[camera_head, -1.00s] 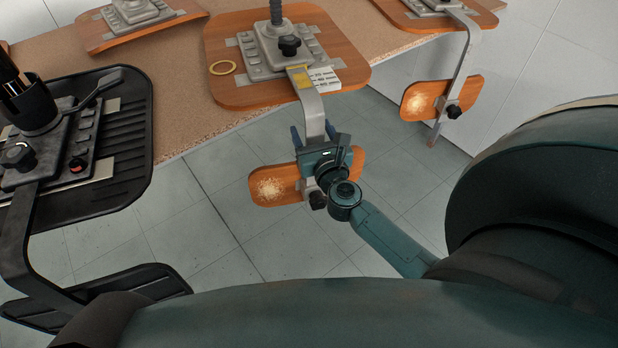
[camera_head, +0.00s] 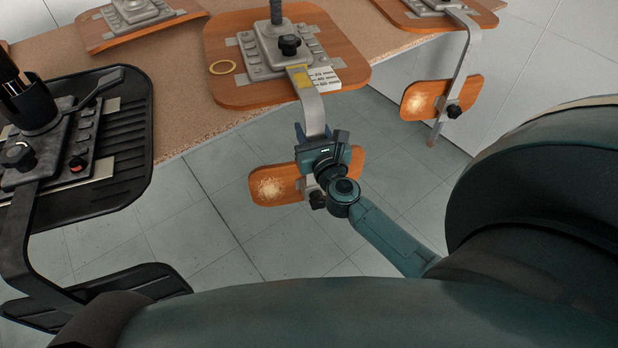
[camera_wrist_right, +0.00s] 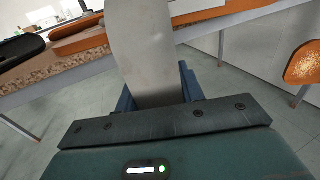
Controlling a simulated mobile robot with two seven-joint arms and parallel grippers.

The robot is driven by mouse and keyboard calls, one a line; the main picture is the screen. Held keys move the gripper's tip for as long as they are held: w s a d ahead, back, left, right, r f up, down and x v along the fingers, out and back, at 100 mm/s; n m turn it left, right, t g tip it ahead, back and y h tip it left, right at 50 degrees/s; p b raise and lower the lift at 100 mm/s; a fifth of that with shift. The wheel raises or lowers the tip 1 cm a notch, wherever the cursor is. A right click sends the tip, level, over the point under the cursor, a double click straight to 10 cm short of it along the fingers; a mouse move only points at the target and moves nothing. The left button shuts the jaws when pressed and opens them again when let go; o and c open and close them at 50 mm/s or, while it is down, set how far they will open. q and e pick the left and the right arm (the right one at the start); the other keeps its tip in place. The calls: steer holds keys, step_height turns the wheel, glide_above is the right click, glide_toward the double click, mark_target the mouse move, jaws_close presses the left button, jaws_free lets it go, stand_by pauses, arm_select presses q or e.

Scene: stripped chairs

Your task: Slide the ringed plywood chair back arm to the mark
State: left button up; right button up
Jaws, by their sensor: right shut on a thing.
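The ringed plywood chair lies on the bench: its orange seat board (camera_head: 230,93) carries a yellow ring (camera_head: 222,67) and a grey mechanism plate (camera_head: 262,60) with a dark knob. Its flat metal back arm (camera_head: 310,105) runs from the plate past the bench edge and bends down to an orange backrest (camera_head: 270,187). A yellow patch (camera_head: 300,78) lies on the arm near a white card with printed numbers (camera_head: 325,77). My right gripper (camera_head: 313,132) is shut on the back arm at its bend; the arm also fills the middle of the right wrist view (camera_wrist_right: 145,50).
A black chair (camera_head: 120,150) is at the left, near my body. Another plywood chair hangs its backrest (camera_head: 425,100) off the bench at the right. The speckled bench top (camera_head: 190,110) has bare room left of the ringed chair. Tiled floor lies below.

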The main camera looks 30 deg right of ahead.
jaws_close()
steer(key=shift+v, duration=2.95)
steer(key=o, duration=1.3)
jaws_free()
steer(key=shift+o, duration=0.2)
steer(key=shift+s, duration=0.1)
steer(key=shift+b+v, duration=0.8)
steer(key=shift+v, duration=2.1)
